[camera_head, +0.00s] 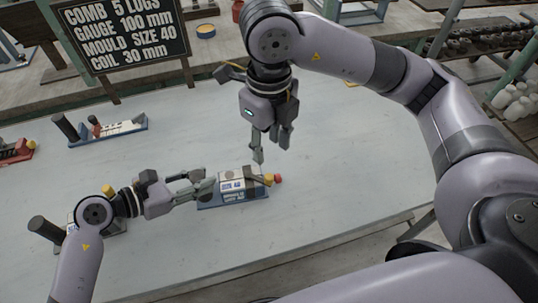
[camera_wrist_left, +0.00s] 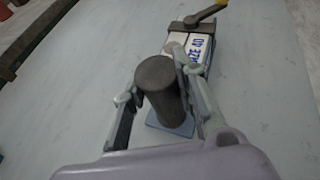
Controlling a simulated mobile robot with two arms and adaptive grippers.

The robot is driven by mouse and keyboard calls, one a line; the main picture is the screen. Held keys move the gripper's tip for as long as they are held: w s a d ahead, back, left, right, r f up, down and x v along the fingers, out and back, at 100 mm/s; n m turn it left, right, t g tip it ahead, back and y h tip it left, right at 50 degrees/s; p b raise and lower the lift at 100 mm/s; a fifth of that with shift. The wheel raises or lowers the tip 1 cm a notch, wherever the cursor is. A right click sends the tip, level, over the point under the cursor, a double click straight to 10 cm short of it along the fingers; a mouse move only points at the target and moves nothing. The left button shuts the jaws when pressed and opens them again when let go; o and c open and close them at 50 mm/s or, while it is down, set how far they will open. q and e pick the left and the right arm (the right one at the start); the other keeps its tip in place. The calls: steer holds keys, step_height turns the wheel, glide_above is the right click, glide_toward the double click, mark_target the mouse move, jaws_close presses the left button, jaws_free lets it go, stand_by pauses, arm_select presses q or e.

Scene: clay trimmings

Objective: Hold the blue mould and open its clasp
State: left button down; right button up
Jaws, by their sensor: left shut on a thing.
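The blue mould (camera_head: 235,202) lies on the table, a blue base carrying a white block with blue lettering. The block (camera_wrist_left: 200,50) reads "ZE 40" in the left wrist view. My left gripper (camera_head: 208,187) is shut on the mould's dark grey upright handle (camera_wrist_left: 162,90), with a finger on each side. The clasp, a dark band with a lever (camera_wrist_left: 206,14) and yellow knob, crosses the block at its far end. In the head view, yellow and red knobs (camera_head: 272,179) show at the right end. My right gripper (camera_head: 271,150) hangs above the mould, its fingers apart and empty.
Another blue mould (camera_head: 110,132) stands further back, and a red one (camera_head: 14,150) at the left edge. One more stands partly hidden behind my left arm. A black sign (camera_head: 122,40) stands at the back. The table (camera_head: 350,190) is clear to the right.

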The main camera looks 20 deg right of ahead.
steer(key=shift+r, duration=0.5)
arm_select(q)
steer(key=c, duration=1.2)
jaws_free()
steer(key=shift+a, duration=0.1)
